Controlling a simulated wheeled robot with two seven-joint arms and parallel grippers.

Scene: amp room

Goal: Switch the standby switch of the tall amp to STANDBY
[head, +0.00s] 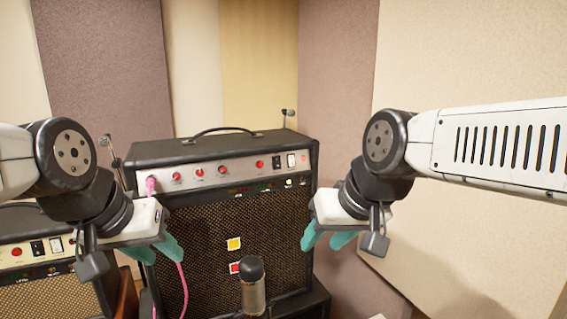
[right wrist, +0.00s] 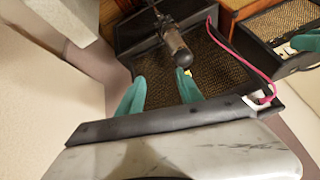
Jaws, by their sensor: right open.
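The tall amp (head: 225,220) stands in the middle of the head view, black with a dark mesh front and a silver control panel (head: 215,173). The panel carries red knobs, a red light, a black rocker switch (head: 276,162) and a white switch (head: 291,160) at its right end. I cannot read which is standby or its position. My right gripper (head: 326,240) is open and empty, in front of the amp's right edge, below the panel. In the right wrist view its teal fingers (right wrist: 163,88) are apart. My left gripper (head: 158,252) appears open and empty at the amp's left side.
A microphone (head: 252,285) stands before the amp. A pink cable (head: 182,285) hangs from the panel's left jack (head: 151,184). A smaller amp (head: 45,270) is at the left. Padded wall panels (head: 480,60) stand behind and at the right.

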